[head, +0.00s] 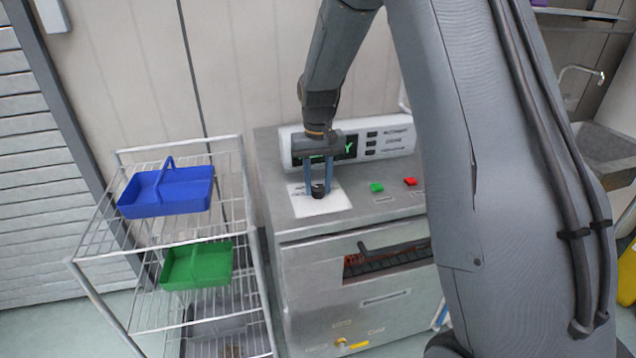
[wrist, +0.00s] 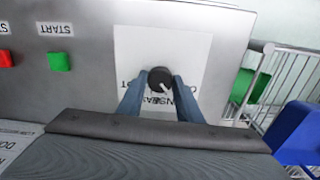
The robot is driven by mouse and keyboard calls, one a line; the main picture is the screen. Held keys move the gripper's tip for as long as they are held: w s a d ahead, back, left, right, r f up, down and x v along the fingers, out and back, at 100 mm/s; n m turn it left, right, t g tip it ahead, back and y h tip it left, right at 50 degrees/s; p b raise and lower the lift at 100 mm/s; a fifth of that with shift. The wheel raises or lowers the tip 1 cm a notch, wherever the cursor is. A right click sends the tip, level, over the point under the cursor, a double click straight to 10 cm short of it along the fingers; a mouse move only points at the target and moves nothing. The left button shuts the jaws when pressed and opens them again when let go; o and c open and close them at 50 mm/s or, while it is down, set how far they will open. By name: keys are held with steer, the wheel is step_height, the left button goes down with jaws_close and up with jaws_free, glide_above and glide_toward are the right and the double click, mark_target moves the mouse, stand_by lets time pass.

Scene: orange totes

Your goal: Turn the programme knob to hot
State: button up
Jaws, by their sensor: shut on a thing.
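The programme knob (wrist: 160,79) is a round black knob with a light pointer line, on a white label sheet (wrist: 187,50) on the machine's top. In the wrist view its pointer line slants toward the lower right. My gripper (wrist: 160,90) is shut on the knob from above, with one blue finger on each side. In the head view my gripper (head: 318,188) reaches down to the knob (head: 318,190) on its label sheet (head: 332,204). Most of the label's lettering is hidden by the knob and fingers, and I cannot read which setting the pointer faces.
A green START button (head: 376,187) and a red button (head: 410,181) sit right of the knob. A display panel (head: 380,140) stands behind it. A wire rack (head: 250,215) with a blue tote (head: 165,200) and a green tote (head: 197,275) stands at the left.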

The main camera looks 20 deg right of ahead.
mark_target(318, 187)
steer(key=m, duration=0.5)
steer(key=shift+m, duration=0.3)
steer(key=m+p, duration=0.1)
steer(key=m, duration=0.4)
steer(key=shift+r, duration=0.1)
steer(key=m, duration=0.5)
steer(key=shift+w+m, duration=0.1)
steer(key=shift+m, duration=0.3)
steer(key=m, duration=0.5)
steer(key=o, duration=1)
steer(key=shift+o, duration=0.2)
steer(key=shift+r+b, duration=0.95)
steer(key=shift+r, duration=2.9)
